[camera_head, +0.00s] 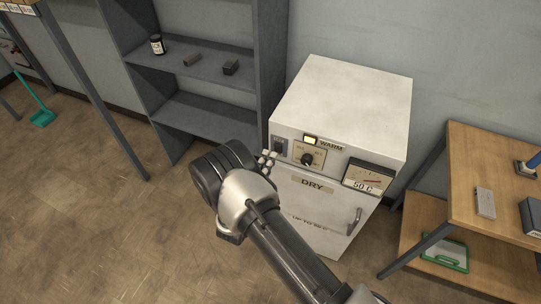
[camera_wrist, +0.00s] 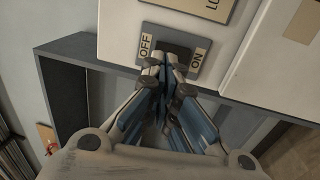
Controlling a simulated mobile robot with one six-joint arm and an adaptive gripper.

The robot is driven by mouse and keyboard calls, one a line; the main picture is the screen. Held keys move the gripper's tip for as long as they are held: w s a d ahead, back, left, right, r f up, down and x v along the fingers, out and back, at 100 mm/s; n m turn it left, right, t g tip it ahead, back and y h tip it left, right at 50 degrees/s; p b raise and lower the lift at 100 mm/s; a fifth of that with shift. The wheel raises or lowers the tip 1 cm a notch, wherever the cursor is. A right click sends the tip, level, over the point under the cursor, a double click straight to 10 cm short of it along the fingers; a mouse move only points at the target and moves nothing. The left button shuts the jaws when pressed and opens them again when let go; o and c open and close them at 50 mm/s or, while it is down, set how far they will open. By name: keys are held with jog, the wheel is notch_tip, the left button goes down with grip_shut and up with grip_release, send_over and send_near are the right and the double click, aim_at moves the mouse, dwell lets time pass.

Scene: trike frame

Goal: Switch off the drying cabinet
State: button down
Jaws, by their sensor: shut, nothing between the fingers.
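The white drying cabinet (camera_head: 345,95) stands against the wall in the head view. A yellow lamp (camera_head: 310,140) beside the word WARM looks lit. A dial (camera_head: 307,159) and a gauge marked 50 C (camera_head: 368,178) sit on its front panel. The grey switch plate (camera_head: 279,146) is at the panel's left end. In the wrist view its dark rocker (camera_wrist: 173,48) lies between the labels OFF, on the left, and ON, on the right. My gripper (camera_wrist: 163,62) is shut and empty, its fingertips at the rocker's lower edge, nearer OFF. I cannot tell contact or the rocker's tilt.
A grey shelf unit (camera_head: 200,115) with a jar (camera_head: 157,44) and small blocks stands left of the cabinet. A wooden bench (camera_head: 480,150) with a grey block (camera_head: 485,203) stands at the right. Open floor (camera_head: 100,230) lies at the left.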

aim_at(278, 148)
jog(key=shift+x, duration=1.15)
